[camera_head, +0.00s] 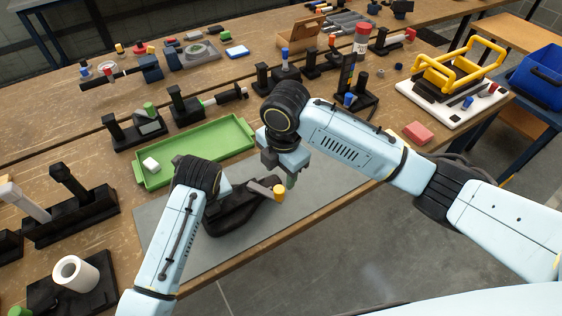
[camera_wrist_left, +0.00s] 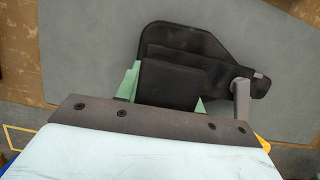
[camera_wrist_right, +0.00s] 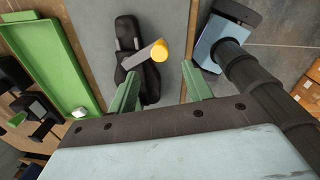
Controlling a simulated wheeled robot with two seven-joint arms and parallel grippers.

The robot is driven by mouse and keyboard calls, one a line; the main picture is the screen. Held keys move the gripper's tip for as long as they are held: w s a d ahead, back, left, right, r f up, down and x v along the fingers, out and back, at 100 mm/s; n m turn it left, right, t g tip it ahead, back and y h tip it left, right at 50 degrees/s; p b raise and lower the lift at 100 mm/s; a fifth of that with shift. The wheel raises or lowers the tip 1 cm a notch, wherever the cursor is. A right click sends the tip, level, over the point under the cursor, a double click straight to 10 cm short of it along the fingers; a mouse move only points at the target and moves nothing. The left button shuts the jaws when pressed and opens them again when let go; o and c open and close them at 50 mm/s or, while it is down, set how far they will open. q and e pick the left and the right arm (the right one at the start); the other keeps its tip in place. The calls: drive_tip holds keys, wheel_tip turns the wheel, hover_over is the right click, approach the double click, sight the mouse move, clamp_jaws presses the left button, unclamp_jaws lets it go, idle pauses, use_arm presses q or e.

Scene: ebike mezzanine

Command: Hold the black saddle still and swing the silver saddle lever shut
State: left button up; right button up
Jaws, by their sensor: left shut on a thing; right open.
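The black saddle (camera_head: 247,214) lies on the grey mat (camera_head: 166,243); it also shows in the left wrist view (camera_wrist_left: 185,42) and the right wrist view (camera_wrist_right: 128,35). The silver saddle lever (camera_head: 259,189) has a yellow end knob (camera_head: 280,191) and sticks out from the saddle at an angle. The lever also shows in the right wrist view (camera_wrist_right: 138,57). My left gripper (camera_wrist_left: 163,85) is shut on the saddle; its fingers are mostly hidden in the head view. My right gripper (camera_head: 290,178) is open above the mat, close to the knob, with nothing between its fingers (camera_wrist_right: 160,88).
A green tray (camera_head: 216,166) with a white block (camera_head: 151,164) lies behind the mat. Black stands and fixtures crowd the bench beyond. A pink block (camera_head: 418,132) and a white board with a yellow frame (camera_head: 455,68) are at the right. The bench's front edge is near the mat.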

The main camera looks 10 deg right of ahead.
sight(279, 189)
drive_tip(key=f, duration=0.9)
drive_tip(key=shift+w+a, duration=0.15)
drive_tip(key=shift+w, duration=0.05)
drive_tip(key=shift+r, duration=0.1)
drive_tip(key=shift+c, duration=0.3)
clamp_jaws()
drive_tip(key=shift+w+d+n, duration=0.45)
drive_tip(key=shift+w+n, duration=0.15)
drive_tip(key=shift+n, duration=0.3)
drive_tip(key=shift+w+d+n, duration=0.35)
drive_tip(key=shift+w+n, duration=0.3)
drive_tip(key=shift+n, duration=0.25)
drive_tip(key=shift+w+d+n, duration=0.2)
drive_tip(key=shift+w+n, duration=0.4)
drive_tip(key=shift+n, duration=0.3)
